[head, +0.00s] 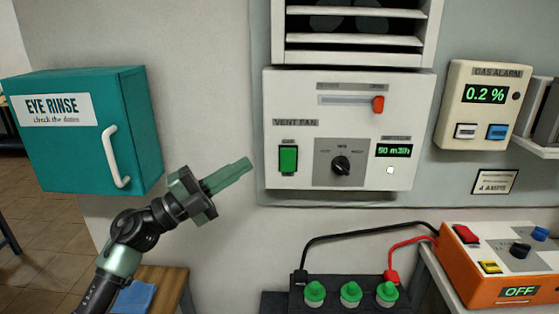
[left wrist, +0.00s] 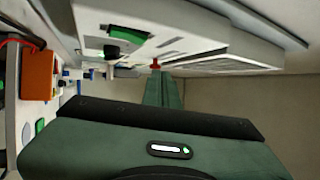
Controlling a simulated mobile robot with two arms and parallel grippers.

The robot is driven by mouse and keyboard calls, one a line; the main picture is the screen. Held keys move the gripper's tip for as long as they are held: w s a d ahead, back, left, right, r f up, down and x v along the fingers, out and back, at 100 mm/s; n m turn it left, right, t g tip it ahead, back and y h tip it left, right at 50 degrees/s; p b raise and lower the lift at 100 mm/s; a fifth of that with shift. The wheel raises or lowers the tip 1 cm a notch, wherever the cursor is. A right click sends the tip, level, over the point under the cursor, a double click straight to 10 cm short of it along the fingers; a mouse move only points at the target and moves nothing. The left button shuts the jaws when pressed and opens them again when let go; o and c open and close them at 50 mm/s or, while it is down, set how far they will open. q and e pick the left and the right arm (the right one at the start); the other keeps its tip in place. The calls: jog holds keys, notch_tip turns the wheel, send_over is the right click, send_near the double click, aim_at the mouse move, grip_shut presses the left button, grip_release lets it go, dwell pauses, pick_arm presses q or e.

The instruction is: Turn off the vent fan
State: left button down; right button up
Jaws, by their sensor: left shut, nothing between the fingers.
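The vent fan panel (head: 300,90) is a white box on the wall below a louvred vent. It has a green switch (head: 288,159) at lower left, a black rotary knob (head: 341,166), an orange slider (head: 378,104) near the right end of its slot, and a lit display (head: 394,150) reading about 50 m3/h. My left gripper (head: 248,163) is shut and empty, its tips left of the green switch and apart from it in the picture. In the left wrist view the shut fingers (left wrist: 163,92) point past the panel, with the green switch (left wrist: 128,33) and red-orange slider (left wrist: 155,64) beyond. My right gripper is not visible.
A teal eye rinse cabinet (head: 130,95) with a white handle is left of my gripper. A gas alarm (head: 485,105) reading 0.2 % hangs right. Below are green-capped battery cells (head: 351,294) with black and red cables and an orange device (head: 480,275) showing OFF.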

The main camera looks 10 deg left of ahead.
aim_at(280, 160)
pick_arm(q)
jog(key=m+g, duration=0.1)
jog(key=g, duration=0.1)
jog(key=a+f+m+g, duration=0.1)
jog(key=m+g, duration=0.1)
jog(key=s+m+g+y, duration=0.1)
jog(key=m+g, duration=0.1)
jog(key=shift+s+a+f+g, duration=0.1)
jog(key=shift+a+f+g, duration=0.05)
jog(key=shift+a+g, duration=0.15)
jog(key=w+d+p, duration=0.1)
jog(key=w+d, duration=0.1)
jog(key=d, duration=0.1)
jog(key=w+d+p, duration=0.2)
jog(key=w+d+r+p, duration=0.1)
jog(key=w+d, duration=0.2)
jog(key=shift+d, duration=0.35)
jog(key=shift+w+a+f+p, duration=0.1)
jog(key=shift+w+a+p, duration=0.1)
jog(key=shift+w+p, duration=0.3)
jog(key=shift+w, duration=0.1)
